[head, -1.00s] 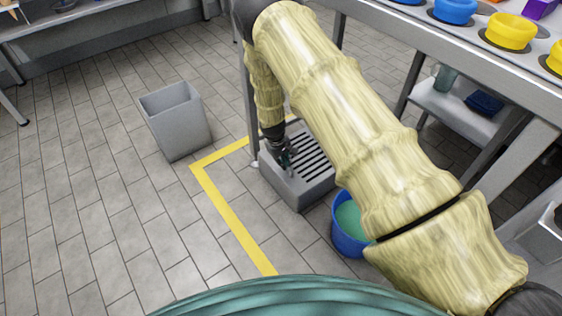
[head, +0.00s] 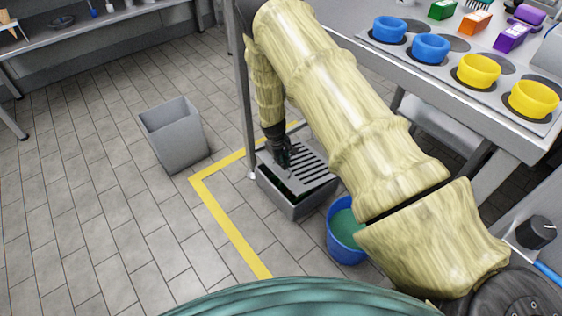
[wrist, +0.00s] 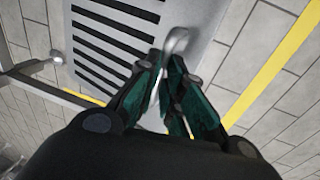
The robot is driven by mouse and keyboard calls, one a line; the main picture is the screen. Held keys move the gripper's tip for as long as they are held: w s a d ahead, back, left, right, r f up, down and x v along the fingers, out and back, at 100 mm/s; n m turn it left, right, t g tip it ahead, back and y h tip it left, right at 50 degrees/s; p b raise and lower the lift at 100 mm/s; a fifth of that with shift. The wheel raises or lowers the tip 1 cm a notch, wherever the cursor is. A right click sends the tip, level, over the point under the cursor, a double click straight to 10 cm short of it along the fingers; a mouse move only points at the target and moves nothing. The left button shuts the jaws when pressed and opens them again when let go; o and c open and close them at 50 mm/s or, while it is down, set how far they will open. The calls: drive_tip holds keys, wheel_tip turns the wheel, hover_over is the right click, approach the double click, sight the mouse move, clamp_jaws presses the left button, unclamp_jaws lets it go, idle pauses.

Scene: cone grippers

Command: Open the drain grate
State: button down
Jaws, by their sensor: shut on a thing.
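The drain grate (head: 312,174) is a grey slotted plate on a low grey drain box (head: 297,209) on the floor. It is tilted up, its near edge raised off the box, and a dark gap shows beneath it. In the wrist view the grate (wrist: 105,15) fills the upper left, with a small metal handle (wrist: 176,42) near its edge. My gripper (head: 284,160) is at the grate's left end, shut on the handle. The wrist view shows the fingers (wrist: 172,85) close around it; they hide the lower part of the handle.
A blue bucket (head: 338,243) with green contents stands just right of the drain box. A grey bin (head: 175,137) stands to the left. Yellow floor tape (head: 230,226) runs around the drain. A counter (head: 440,84) with coloured bowls is at right.

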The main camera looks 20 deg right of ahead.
drive_tip(key=c, duration=1.5)
unclamp_jaws()
drive_tip(key=shift+d+f, duration=0.2)
drive_tip(key=shift+d, duration=0.5)
drive_tip(key=shift+w+a+r, duration=0.1)
drive_tip(key=shift+a, duration=0.25)
drive_tip(key=r, duration=0.4)
drive_tip(key=a+r, duration=0.1)
drive_tip(key=r, duration=0.2)
drive_tip(key=a+r, duration=0.1)
drive_tip(key=r, duration=0.3)
drive_tip(key=shift+s+a+r, duration=0.1)
drive_tip(key=shift+s+r, duration=0.25)
